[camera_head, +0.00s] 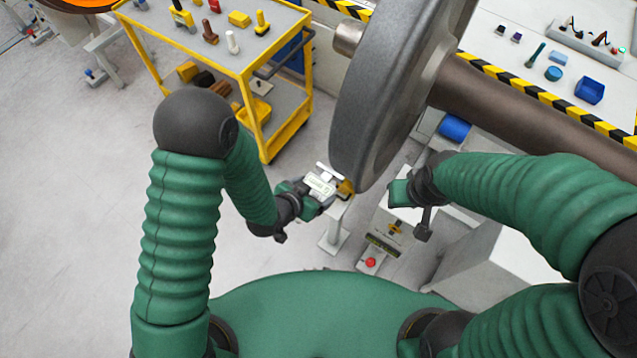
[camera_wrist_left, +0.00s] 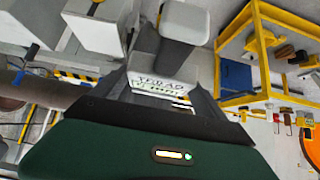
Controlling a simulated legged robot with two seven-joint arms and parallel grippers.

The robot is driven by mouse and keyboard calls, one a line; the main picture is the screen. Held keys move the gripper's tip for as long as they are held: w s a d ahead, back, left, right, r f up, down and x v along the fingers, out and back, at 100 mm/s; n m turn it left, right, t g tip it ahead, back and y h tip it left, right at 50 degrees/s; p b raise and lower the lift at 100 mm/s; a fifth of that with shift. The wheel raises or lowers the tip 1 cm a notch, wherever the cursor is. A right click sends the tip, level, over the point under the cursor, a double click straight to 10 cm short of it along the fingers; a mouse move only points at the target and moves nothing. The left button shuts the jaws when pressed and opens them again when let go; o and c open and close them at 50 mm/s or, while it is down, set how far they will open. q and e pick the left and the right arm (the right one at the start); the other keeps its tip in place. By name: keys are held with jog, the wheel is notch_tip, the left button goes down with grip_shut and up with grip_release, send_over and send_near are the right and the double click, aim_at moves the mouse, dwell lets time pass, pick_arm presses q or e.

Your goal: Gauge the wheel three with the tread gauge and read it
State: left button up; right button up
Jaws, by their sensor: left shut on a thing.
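The large grey wheel (camera_head: 392,80) hangs on a brown axle (camera_head: 520,105) in the head view. My left gripper (camera_head: 321,187) is shut on the tread gauge, a pale block with a lettered face (camera_head: 320,183), just left of the wheel's lower rim. I cannot tell whether the gauge touches the tread. In the left wrist view the gauge (camera_wrist_left: 158,86) sits between the dark fingers, with lettering too small to read surely. My right gripper (camera_head: 408,195) is right of the wheel's lower rim; its fingers are not clear and it holds nothing visible.
A yellow trolley (camera_head: 245,75) with several tools stands at the upper left. A white bench (camera_head: 510,70) with small parts and a blue bin (camera_head: 590,90) is behind the axle. A grey box with a red button (camera_head: 370,262) stands below the wheel.

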pick_arm(q)
jog(key=shift+s+a, duration=0.55)
jog(key=shift+s, duration=0.2)
jog(key=shift+s+a, duration=0.55)
jog(key=shift+s, duration=0.15)
